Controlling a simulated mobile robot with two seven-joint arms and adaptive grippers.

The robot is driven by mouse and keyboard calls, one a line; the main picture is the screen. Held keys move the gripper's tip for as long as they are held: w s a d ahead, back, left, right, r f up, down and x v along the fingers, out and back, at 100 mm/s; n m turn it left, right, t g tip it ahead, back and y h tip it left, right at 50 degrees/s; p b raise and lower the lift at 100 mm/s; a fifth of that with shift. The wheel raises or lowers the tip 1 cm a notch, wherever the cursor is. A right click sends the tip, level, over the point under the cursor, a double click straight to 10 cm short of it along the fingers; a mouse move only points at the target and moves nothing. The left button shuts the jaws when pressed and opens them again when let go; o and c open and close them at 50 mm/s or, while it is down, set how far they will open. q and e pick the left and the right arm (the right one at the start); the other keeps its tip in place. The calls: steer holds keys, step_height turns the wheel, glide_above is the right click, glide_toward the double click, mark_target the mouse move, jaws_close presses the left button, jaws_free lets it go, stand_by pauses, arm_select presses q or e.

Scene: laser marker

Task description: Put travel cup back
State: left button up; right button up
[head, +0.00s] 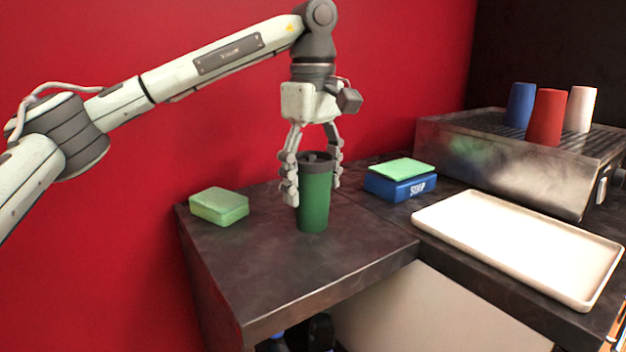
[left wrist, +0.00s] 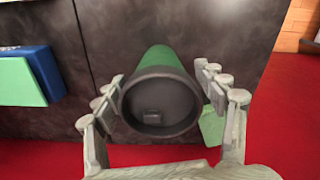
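A green travel cup (head: 314,200) with a dark lid stands upright on the dark counter. My left gripper (head: 312,190) comes down over it from above, with one finger on each side of the cup. In the left wrist view the dark round lid of the cup (left wrist: 160,104) lies between the two fingers (left wrist: 160,98). A small gap seems to show on the right side, so the fingers look open around the cup. Whether the left finger touches the cup is hard to tell. My right gripper is not in view.
A green sponge (head: 219,206) lies left of the cup. A blue box (head: 400,188) with a green pad on top is to the right. A white tray (head: 520,245) lies further right. Blue, red and white cups stand on a metal machine (head: 500,165) behind.

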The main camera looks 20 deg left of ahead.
mark_target(313, 157)
arm_select(q)
steer(key=shift+r, duration=0.15)
step_height(313, 157, up, 4)
steer(key=shift+f, duration=0.25)
step_height(313, 157, up, 8)
steer(key=shift+f+p, duration=0.15)
steer(key=shift+p, duration=0.55)
steer(key=shift+r, duration=0.4)
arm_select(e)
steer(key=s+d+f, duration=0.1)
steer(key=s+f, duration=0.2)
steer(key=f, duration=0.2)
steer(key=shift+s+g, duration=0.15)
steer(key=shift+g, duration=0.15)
